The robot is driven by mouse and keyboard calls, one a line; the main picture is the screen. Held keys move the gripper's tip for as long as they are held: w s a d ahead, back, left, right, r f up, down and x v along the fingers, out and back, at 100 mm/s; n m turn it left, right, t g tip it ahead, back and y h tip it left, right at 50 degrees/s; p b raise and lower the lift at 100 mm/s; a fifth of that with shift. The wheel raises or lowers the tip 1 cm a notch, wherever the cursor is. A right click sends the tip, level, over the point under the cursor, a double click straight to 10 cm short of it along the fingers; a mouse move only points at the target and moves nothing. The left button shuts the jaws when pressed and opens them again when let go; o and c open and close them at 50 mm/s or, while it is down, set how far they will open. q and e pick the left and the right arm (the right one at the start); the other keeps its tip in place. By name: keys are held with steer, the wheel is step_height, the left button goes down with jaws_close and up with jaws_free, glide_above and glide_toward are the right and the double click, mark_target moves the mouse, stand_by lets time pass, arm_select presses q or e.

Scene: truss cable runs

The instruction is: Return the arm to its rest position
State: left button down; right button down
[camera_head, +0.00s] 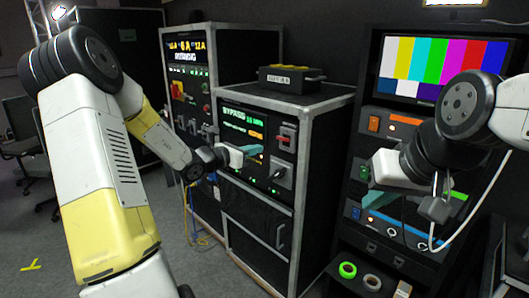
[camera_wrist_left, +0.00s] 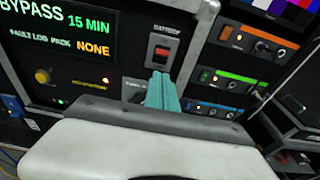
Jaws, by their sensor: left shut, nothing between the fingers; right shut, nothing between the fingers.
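In the left wrist view the teal fingers (camera_wrist_left: 160,90) are together and empty, below a red rocker switch (camera_wrist_left: 162,52) marked battery. I cannot tell whether the fingertips touch the panel. My right gripper (camera_head: 374,198) is shut and empty in front of the rack at the right. A grey padlock-like piece and a white cable show by the right wrist.
A taller power cabinet (camera_head: 188,85) stands behind at the left. A black box with yellow parts (camera_head: 290,79) sits on the bypass cabinet. A colour-bar monitor (camera_head: 440,68) tops the right rack, with tape rolls (camera_head: 347,270) on its low shelf. Cables hang to the floor between cabinets.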

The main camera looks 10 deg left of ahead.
arm_select(q)
steer(key=shift+s, duration=0.1)
steer(key=s+d+r+m+g, duration=0.35)
steer(key=s+d+m, duration=0.25)
steer(key=s+m, duration=0.25)
steer(key=s+d+r+m+g, duration=0.2)
steer(key=s+d+m+g, duration=0.25)
steer(key=s+m, duration=0.35)
steer(key=s+a+r+m+y, duration=0.1)
steer(key=s+a+m+y, duration=0.2)
steer(key=s, duration=0.6)
steer(key=s+a+m+t+y, duration=0.1)
steer(key=s+a+m+y, duration=0.3)
steer(key=s+a+m, duration=0.4)
steer(key=shift+s+r+m+y, duration=0.35)
steer(key=shift+s+m, duration=0.1)
steer(key=shift+m, duration=0.4)
